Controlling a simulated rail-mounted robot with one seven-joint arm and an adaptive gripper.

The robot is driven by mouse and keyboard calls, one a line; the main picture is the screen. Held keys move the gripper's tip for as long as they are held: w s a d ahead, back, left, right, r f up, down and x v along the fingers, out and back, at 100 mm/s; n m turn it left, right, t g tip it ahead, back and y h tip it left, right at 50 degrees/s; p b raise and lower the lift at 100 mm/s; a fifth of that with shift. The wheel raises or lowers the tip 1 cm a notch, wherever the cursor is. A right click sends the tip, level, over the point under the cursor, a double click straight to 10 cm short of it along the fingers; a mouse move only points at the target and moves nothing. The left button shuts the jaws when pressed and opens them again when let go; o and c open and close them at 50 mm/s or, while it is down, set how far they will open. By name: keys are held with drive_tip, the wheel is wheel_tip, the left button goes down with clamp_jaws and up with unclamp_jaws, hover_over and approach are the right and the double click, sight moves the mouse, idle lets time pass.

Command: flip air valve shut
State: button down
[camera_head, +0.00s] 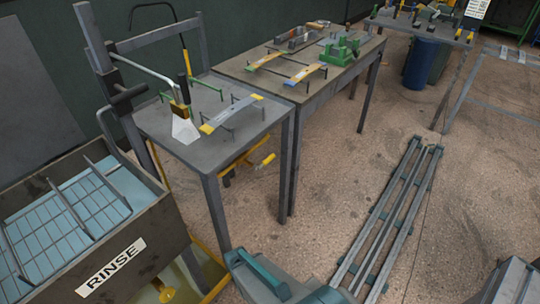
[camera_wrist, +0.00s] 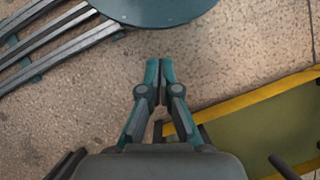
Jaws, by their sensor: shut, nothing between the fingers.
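My gripper (camera_wrist: 160,72) shows in the wrist view with its two teal fingertips together, empty, above the speckled floor. No part is clearly marked as the air valve. A yellow lever-like handle (camera_head: 265,161) shows under the near grey table in the head view, and a yellow knob (camera_head: 166,293) sits low by the rinse tank. I cannot tell whether either is the valve. My gripper's fingers are not clear in the head view, and neither yellow part is clearly within their reach in the wrist view.
The rinse tank (camera_head: 150,258) stands at lower left. The near grey table (camera_head: 150,122) carries a spray-like tool (camera_head: 183,122) and a rack. A green-fixtured bench (camera_head: 290,90) stands behind. Floor rails (camera_head: 391,215) run at right. A yellow-edged frame (camera_wrist: 255,97) borders the gripper's right.

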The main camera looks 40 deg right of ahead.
drive_tip(key=w+d+r+m+t+b, duration=0.1)
drive_tip(key=w+d+r+m+t, duration=0.15)
drive_tip(key=w+d+r, duration=0.65)
drive_tip(key=w+d+r+m+t, duration=0.1)
drive_tip(key=w+d+r+t, duration=0.4)
drive_tip(key=w+d, duration=0.55)
drive_tip(key=w+d+r+n+t, duration=0.1)
drive_tip(key=w+d+r+n, duration=0.1)
drive_tip(key=d+r, duration=0.3)
drive_tip(key=w+d+r+n+t+b, duration=0.1)
drive_tip(key=d+r, duration=0.4)
drive_tip(key=r, duration=0.9)
drive_tip(key=w+d+r+n+t, duration=0.2)
drive_tip(key=w+d+r+n, duration=0.2)
drive_tip(key=r, duration=0.6)
drive_tip(key=shift+w+d+r+n+y, duration=0.2)
drive_tip(key=shift+w+d+n+y, duration=0.15)
drive_tip(key=shift+d, duration=0.6)
drive_tip(key=shift+f, duration=0.15)
